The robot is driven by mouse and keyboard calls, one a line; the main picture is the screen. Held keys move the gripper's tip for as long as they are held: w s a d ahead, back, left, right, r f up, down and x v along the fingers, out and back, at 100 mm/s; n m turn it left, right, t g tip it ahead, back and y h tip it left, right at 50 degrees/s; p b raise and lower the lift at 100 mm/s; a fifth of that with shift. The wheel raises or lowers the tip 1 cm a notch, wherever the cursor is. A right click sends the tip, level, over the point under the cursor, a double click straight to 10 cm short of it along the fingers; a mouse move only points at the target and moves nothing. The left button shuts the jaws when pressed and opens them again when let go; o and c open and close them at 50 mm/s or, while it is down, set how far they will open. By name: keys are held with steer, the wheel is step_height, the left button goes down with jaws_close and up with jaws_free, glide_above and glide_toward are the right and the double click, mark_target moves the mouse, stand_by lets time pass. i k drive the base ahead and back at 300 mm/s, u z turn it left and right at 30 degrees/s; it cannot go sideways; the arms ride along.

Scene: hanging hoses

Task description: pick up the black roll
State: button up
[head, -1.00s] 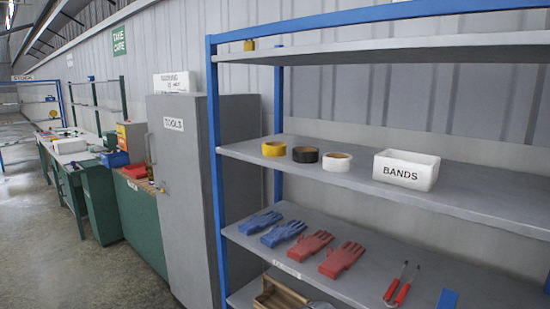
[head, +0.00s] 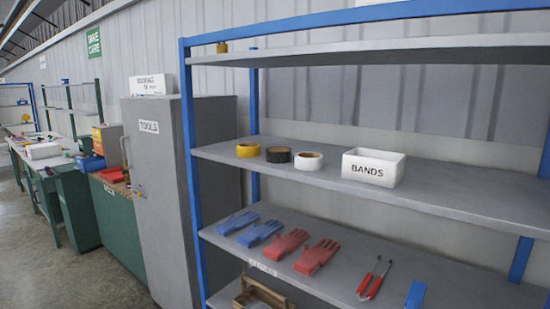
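The black roll (head: 278,155) lies flat on the grey middle shelf (head: 440,200) of the blue-framed rack. It sits between a yellow roll (head: 248,150) on its left and a white roll (head: 309,161) on its right, with small gaps. My gripper is not in view in the head view.
A white box marked BANDS (head: 373,168) stands right of the rolls. Blue gloves (head: 260,233), red gloves (head: 316,257) and red-handled pliers (head: 374,279) lie on the shelf below. A blue post (head: 192,170) and a grey tools cabinet (head: 160,200) stand left.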

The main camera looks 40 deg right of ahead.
mark_target(278, 156)
steer(key=z, duration=0.1)
steer(key=i, duration=1)
steer(key=u, duration=0.1)
